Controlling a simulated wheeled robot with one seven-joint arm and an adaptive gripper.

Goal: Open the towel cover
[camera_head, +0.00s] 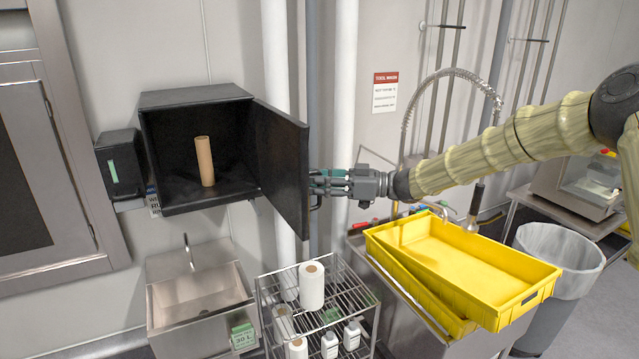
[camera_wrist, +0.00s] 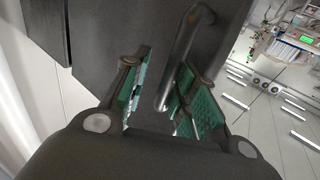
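The black towel cover (camera_head: 283,165) is a hinged door on the right side of a black wall box (camera_head: 198,97). It stands swung wide open, and a brown cardboard tube (camera_head: 204,162) stands upright inside the box. My gripper (camera_head: 318,183) is at the door's outer face, by its free edge. In the wrist view, the metal handle (camera_wrist: 182,55) runs between the two green-padded fingers of my gripper (camera_wrist: 165,85). A gap shows between the left finger and the handle; the right finger is close to it, and I cannot tell whether they touch.
A small steel sink (camera_head: 200,295) is below the box. A wire rack (camera_head: 345,285) with paper rolls and white bottles stands beside it. Yellow trays (camera_head: 480,262) lie under my arm at the right, near a grey bin (camera_head: 560,250). White vertical pipes (camera_head: 345,100) run behind the door.

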